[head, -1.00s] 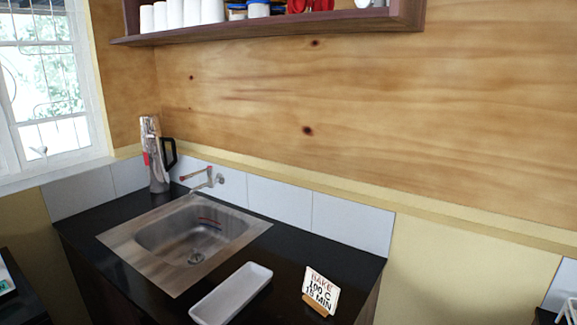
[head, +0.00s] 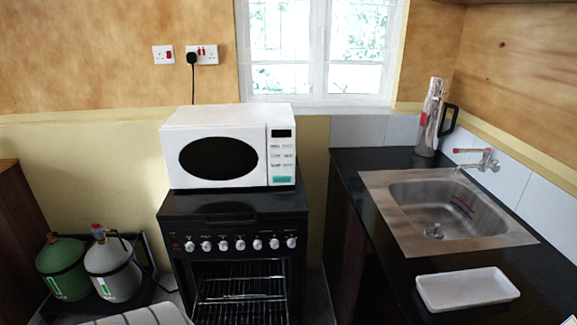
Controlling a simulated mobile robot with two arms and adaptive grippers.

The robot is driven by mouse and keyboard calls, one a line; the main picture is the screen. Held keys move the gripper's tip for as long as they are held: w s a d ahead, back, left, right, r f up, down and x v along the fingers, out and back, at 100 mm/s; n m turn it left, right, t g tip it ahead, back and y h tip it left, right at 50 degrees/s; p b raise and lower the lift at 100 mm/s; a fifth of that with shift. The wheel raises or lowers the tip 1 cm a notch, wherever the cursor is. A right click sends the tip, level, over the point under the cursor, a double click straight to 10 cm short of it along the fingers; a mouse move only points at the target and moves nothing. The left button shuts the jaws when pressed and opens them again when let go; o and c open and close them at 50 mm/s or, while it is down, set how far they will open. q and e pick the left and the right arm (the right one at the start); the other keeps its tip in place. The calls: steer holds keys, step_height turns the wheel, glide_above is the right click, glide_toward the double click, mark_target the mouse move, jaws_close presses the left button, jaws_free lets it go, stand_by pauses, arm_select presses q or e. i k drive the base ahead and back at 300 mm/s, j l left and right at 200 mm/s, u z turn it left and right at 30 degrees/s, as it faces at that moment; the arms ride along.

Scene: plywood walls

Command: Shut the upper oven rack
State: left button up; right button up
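A black oven (head: 236,219) with a row of several white knobs stands left of the sink counter. Its front is open below the knobs, and wire racks show inside. The upper oven rack (head: 240,288) appears to extend toward me, but how far it is out I cannot tell. The lower part of the oven is cut off by the bottom edge of the view.
A white microwave (head: 228,146) sits on top of the oven. Green and grey gas cylinders (head: 112,268) stand on the left. The black counter (head: 372,165) on the right holds a sink (head: 440,207), a flask (head: 430,118) and a white tray (head: 467,288).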

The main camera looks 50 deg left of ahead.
mark_target(279, 276)
steer(key=u, duration=2)
